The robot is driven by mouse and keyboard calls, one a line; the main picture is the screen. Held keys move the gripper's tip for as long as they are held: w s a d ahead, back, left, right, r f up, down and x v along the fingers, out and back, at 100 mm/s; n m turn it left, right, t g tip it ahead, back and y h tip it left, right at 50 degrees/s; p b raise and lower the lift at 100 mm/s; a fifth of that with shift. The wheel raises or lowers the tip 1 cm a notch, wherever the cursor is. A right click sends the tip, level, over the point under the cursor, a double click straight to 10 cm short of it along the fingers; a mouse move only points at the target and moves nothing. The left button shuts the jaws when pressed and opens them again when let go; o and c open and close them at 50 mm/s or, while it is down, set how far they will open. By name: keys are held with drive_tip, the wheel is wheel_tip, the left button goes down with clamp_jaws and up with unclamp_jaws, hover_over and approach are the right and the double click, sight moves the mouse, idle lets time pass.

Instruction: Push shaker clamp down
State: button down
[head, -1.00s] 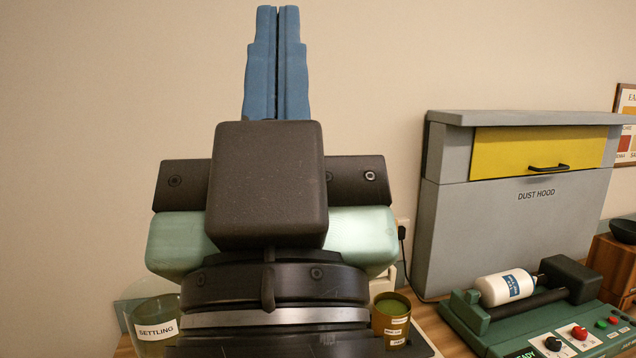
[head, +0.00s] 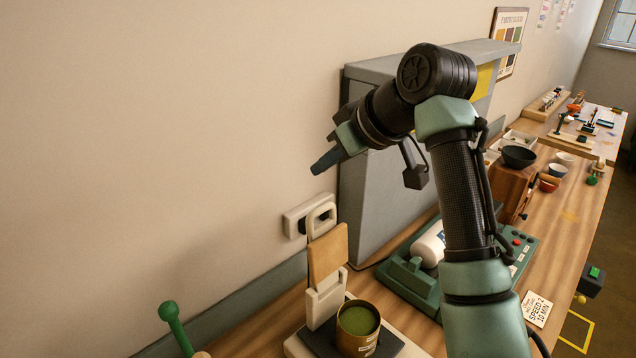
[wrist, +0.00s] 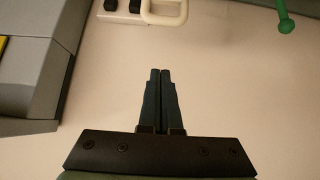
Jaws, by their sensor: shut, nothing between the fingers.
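What appears to be the shaker clamp (head: 328,255) stands raised in the head view, a tan pad with a cream loop handle on a white hinge. The loop handle (wrist: 180,12) also shows at the top of the wrist view. A gold tin of green powder (head: 358,343) sits on the shaker's dark plate, below and in front of the raised clamp. My gripper (head: 326,164) has its blue fingers together and empty, above the handle and apart from it. The fingers (wrist: 163,76) also show closed in the wrist view.
A grey dust hood (head: 372,180) stands beside my arm. A green roller machine (head: 413,285) with a white bottle lies to the right. A green ball-topped stick (head: 172,318) rises at the lower left. A socket (head: 296,221) is on the wall behind.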

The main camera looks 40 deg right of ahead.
sight(322, 206)
drive_tip(key=shift+w+d+f+p, duration=0.1)
drive_tip(key=shift+w+f+p, duration=0.2)
drive_tip(key=shift+f+p, duration=0.85)
drive_tip(key=shift+w+d+f+p, duration=0.1)
drive_tip(key=shift+w+f+p, duration=0.15)
drive_tip(key=shift+f+p, duration=0.95)
drive_tip(key=shift+w+f+p, duration=0.3)
drive_tip(key=shift+f+p, duration=0.4)
drive_tip(key=shift+f, duration=0.85)
drive_tip(key=shift+s+f+b, duration=0.1)
drive_tip(key=shift+f+b, duration=0.05)
drive_tip(key=shift+b, duration=0.15)
